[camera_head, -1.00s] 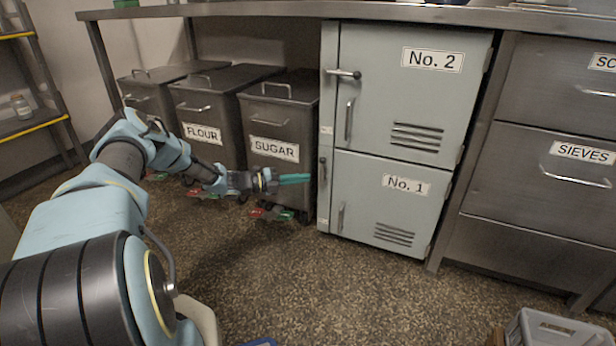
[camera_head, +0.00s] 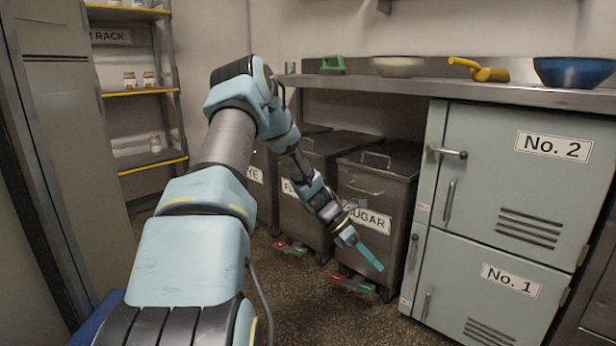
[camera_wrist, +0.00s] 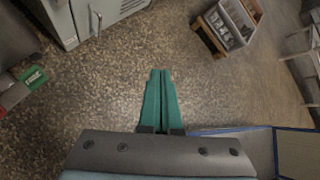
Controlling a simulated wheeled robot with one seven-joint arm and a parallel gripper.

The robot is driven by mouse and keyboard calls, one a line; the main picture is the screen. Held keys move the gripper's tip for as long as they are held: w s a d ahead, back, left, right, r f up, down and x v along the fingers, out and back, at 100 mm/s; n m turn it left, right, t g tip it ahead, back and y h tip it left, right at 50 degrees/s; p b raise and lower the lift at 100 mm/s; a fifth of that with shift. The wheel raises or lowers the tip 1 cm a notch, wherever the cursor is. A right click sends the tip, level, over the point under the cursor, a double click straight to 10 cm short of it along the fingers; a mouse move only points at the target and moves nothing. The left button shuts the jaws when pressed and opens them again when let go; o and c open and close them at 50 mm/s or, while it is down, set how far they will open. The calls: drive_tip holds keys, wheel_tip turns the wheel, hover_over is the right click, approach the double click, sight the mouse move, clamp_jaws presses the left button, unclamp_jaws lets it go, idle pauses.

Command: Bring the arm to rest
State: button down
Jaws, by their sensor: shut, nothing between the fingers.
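My gripper (camera_head: 370,257) is at the end of my arm, in front of the sugar bin (camera_head: 375,190) in the head view. Its teal fingers point down and to the right. In the wrist view the fingers of my gripper (camera_wrist: 161,74) lie together, with nothing between them, above the speckled floor (camera_wrist: 110,95). My arm reaches forward from the bottom of the head view, bends at the elbow and slopes down to the gripper. Whether the gripper touches the bin front cannot be told.
Lockers No. 2 (camera_head: 490,190) and No. 1 (camera_head: 460,290) stand right of the bins under the counter (camera_head: 450,92). A blue bowl (camera_head: 573,71), yellow scoop (camera_head: 480,71) and pale bowl (camera_head: 398,66) are on it.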

drive_tip(key=s+a+r+m+t+y, duration=0.25)
drive_tip(key=s+a+r+m, duration=0.25)
drive_tip(key=a+m, duration=0.25)
drive_tip(key=s+a+r+m+t+y, duration=0.1)
drive_tip(key=s+a+r+m+y, duration=0.2)
drive_tip(key=s+a+r+m, duration=0.45)
drive_tip(key=s+a+r+m+t+y, duration=0.25)
drive_tip(key=a+m, duration=0.25)
drive_tip(key=a, duration=0.4)
wheel_tip(320, 180, up, 34)
drive_tip(key=p, duration=3.4)
drive_tip(key=shift+s+a+f+y, duration=0.2)
drive_tip(key=shift+s+y, duration=0.1)
drive_tip(key=shift+s, duration=0.1)
